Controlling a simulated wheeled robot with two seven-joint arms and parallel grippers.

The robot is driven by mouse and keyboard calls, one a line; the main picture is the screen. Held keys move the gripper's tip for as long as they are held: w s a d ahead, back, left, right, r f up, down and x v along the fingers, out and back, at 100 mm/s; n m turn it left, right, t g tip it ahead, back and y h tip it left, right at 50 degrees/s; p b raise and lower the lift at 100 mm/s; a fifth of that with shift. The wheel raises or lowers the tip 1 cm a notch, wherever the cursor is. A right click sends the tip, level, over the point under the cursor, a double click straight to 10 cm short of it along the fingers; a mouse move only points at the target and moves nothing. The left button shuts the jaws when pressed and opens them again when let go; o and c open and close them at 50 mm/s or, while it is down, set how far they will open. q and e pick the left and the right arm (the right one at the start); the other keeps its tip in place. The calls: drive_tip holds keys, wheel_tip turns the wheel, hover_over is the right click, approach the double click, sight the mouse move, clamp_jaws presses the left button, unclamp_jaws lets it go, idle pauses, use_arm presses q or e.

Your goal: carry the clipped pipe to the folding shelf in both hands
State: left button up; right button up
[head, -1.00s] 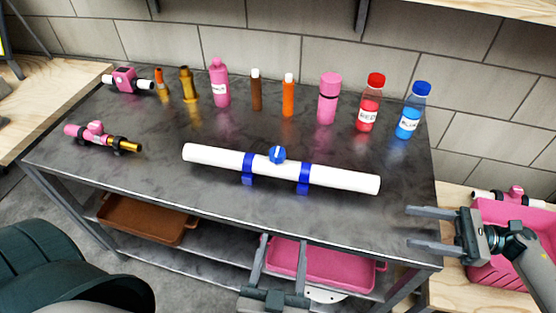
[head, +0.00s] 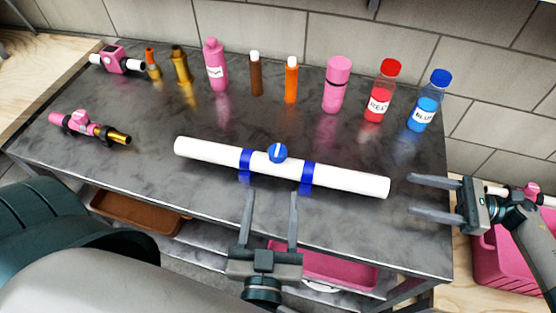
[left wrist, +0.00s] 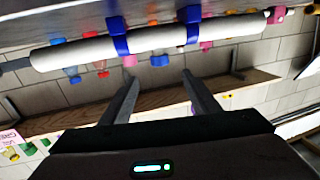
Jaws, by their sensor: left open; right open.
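The clipped pipe (head: 345,181) is a long white tube with two blue clips and a blue round knob in the middle. It lies on the dark table, slightly slanted, its right end nearer me. My left gripper (head: 271,192) is open just in front of the pipe's middle, its fingertips close to the blue clips. In the left wrist view the pipe (left wrist: 80,51) crosses above the open fingers of my left gripper (left wrist: 157,74), with nothing between them. My right gripper (head: 411,194) is open and empty, to the right of the pipe's right end. I cannot identify the folding shelf.
Several bottles and tubes stand along the table's back, including a red-capped bottle (head: 379,97) and a blue-capped bottle (head: 427,102). Pink fittings lie at the left (head: 80,122). A brown tray (head: 135,211) and a pink tray (head: 340,270) sit below. A pink bin (head: 500,260) is at the right.

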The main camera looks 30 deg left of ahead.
sight(278, 144)
use_arm(q)
drive_tip(key=shift+w, duration=0.1)
use_arm(e)
drive_tip(key=shift+a, duration=0.1)
use_arm(q)
drive_tip(key=x, duration=1.7)
drive_tip(key=shift+a, duration=0.1)
use_arm(e)
drive_tip(key=x, duration=1.7)
drive_tip(key=shift+a, duration=0.1)
use_arm(q)
clamp_jaws()
use_arm(e)
clamp_jaws()
